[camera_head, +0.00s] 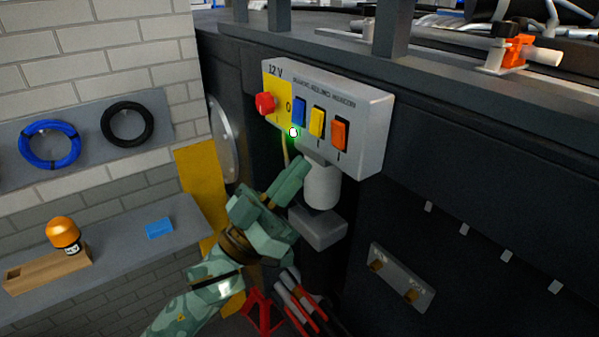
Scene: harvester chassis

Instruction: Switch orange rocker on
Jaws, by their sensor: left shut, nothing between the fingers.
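The orange rocker (339,134) is the rightmost of three rockers on the grey control box (372,125), which is fixed to the dark chassis side. A yellow rocker (317,122) and a blue rocker (299,111) are to its left. I cannot tell which way the orange rocker is tipped. My left gripper (302,167) is shut and empty. Its fingertips show below the box, below and left of the orange rocker, with a visible gap to it in the picture. My right gripper is not in view.
A red knob (265,104) is on the box's left, near a glowing green spot (293,132). A white cylinder (322,187) hangs below the box. Red and grey parts (297,304) lie below my arm. A shelf (187,215) with an orange-capped jar (63,235) is left.

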